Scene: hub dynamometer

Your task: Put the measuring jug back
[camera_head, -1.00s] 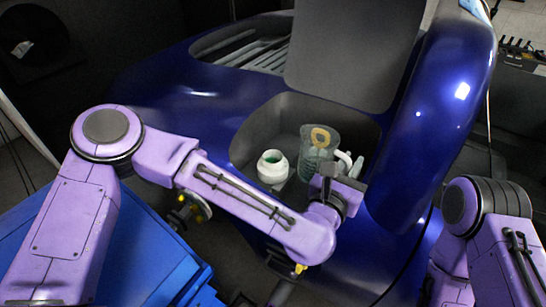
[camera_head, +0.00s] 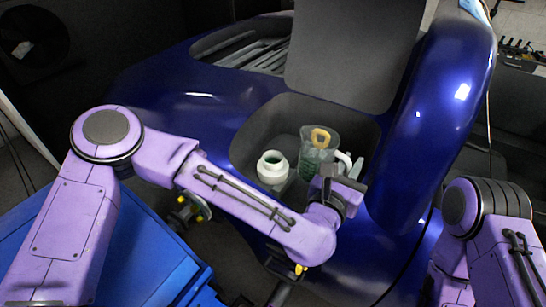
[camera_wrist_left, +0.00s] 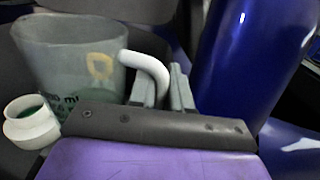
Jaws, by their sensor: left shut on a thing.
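The measuring jug (camera_head: 318,152) is clear grey plastic with green marks and a white handle. It is in the dark open compartment (camera_head: 262,125) of the blue body. In the left wrist view the jug (camera_wrist_left: 70,62) is close in front, its white handle (camera_wrist_left: 150,68) running down to the fingers. My left gripper (camera_head: 348,168) is at the handle side of the jug and shut on the handle. The fingers (camera_wrist_left: 165,88) also show in the wrist view. I cannot tell whether the jug's base touches the compartment floor. My right gripper is out of view.
A white jar (camera_head: 272,168) with a green opening stands just left of the jug, and its side is close to it. A raised grey lid (camera_head: 352,45) stands behind the compartment. The glossy blue body (camera_head: 440,110) rises on the right. A blue box (camera_head: 140,265) is at lower left.

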